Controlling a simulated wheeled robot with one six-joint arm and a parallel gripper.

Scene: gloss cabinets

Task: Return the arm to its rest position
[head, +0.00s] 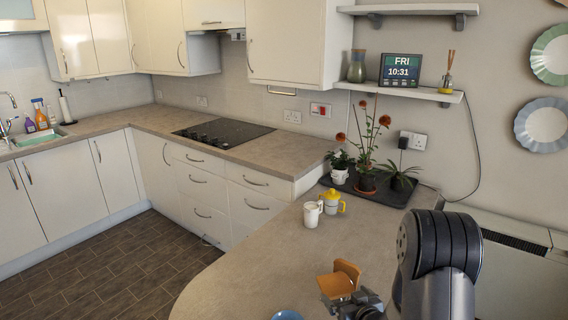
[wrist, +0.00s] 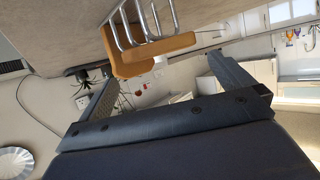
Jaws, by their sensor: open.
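My arm (head: 438,250) rises at the lower right of the head view, over the worktop. My gripper (head: 358,306) shows only in part at the bottom edge there, just in front of a small brown chair (head: 340,279). In the wrist view my gripper (wrist: 163,70) has its two fingers spread wide apart, with nothing held between them. The wrist picture is turned nearly upside down. The chair (wrist: 150,55) and its metal legs show beyond the fingers there; I cannot tell the exact gap to it.
A blue dish (head: 287,315) is at the bottom edge. A shelf (head: 408,90) holds a clock (head: 400,70). Floor (head: 110,270) is clear at left.

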